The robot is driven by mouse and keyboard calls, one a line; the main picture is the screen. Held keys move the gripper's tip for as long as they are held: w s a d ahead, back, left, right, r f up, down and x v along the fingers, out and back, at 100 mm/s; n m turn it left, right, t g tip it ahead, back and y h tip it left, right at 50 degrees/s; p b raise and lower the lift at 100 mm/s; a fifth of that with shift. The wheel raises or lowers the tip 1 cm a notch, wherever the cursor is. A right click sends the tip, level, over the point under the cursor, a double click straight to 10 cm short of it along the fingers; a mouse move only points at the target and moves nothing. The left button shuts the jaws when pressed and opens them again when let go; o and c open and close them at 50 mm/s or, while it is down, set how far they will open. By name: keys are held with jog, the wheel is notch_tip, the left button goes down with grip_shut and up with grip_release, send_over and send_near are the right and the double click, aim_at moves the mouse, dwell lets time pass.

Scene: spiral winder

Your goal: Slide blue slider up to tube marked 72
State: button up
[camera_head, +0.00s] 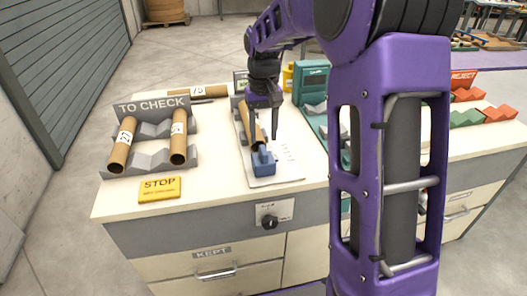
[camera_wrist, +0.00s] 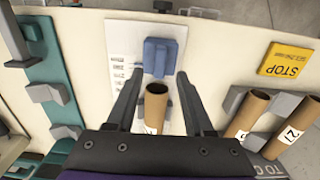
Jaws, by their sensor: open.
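The blue slider (camera_head: 263,166) sits at the near end of a pale measuring plate (camera_head: 289,158); it also shows in the wrist view (camera_wrist: 161,57). A brown cardboard tube (camera_head: 252,128) lies along the plate behind the slider, and its open end (camera_wrist: 157,90) faces the slider. Whether they touch is unclear. The tube's label is mostly hidden, so I cannot read its number. My gripper (camera_head: 264,126) is open and points down above the tube. In the wrist view its two fingers (camera_wrist: 160,75) lie either side of the tube's end, with the slider just beyond the fingertips.
A grey "TO CHECK" rack (camera_head: 152,132) at left holds two labelled tubes. A yellow STOP block (camera_head: 160,189) lies in front of it. Another tube (camera_head: 197,91) lies at the back. Teal equipment (camera_head: 311,82) stands right of the plate. The tabletop before the slider is clear.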

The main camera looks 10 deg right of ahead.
aim_at(264, 150)
notch_tip(264, 150, down, 6)
jog(key=shift+r+b, duration=0.25)
jog(key=shift+b, duration=0.05)
grip_shut()
